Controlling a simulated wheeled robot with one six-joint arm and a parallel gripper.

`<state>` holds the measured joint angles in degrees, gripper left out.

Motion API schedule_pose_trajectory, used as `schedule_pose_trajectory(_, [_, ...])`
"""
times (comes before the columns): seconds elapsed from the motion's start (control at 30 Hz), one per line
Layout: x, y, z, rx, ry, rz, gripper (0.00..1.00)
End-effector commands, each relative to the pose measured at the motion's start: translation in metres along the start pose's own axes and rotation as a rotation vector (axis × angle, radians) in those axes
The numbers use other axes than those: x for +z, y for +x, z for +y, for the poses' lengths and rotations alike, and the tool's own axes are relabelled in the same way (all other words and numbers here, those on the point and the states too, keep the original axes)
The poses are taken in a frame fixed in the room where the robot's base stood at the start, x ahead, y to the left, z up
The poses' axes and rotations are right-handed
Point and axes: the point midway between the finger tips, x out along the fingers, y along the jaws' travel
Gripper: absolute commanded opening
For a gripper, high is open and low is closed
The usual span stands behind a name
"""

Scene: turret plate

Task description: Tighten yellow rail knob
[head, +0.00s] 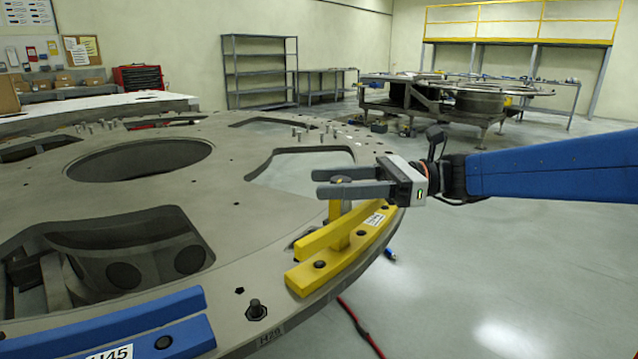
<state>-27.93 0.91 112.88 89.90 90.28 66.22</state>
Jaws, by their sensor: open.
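The yellow rail (348,252) is a pair of yellow bars bolted near the right edge of the grey turret plate (240,190). A yellow knob post (341,232) stands upright between the bars, with a rounded darker top. My gripper (322,183) reaches in from the right, with its two grey fingers pointing left. The fingers are apart, one on the far side and one on the near side of the post's top. I cannot tell whether they touch it. Part of the post's top is hidden by the near finger.
A blue rail (120,328) lies on the plate at the lower left, with a bolt (256,309) near it. The plate has large openings. A red cable (358,325) lies on the floor. Open floor is at the right; shelves (260,72) stand far back.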

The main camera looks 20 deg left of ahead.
Motion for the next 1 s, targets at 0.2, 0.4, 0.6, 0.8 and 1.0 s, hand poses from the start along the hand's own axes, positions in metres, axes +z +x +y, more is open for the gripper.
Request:
schedule_pose_trajectory(0.2, [0.000,0.020,0.000,0.000,0.000,-0.001,0.48])
schedule_pose_trajectory(0.4, [0.000,0.024,0.000,-0.001,0.000,0.000,0.48])
schedule_pose_trajectory(0.6, [0.000,0.024,-0.001,-0.001,0.000,0.000,0.46])
schedule_pose_trajectory(0.8, [0.000,0.024,0.000,-0.001,0.000,0.000,0.07])
schedule_pose_trajectory(1.0, [0.000,0.025,-0.001,-0.033,-0.002,0.000,0.07])
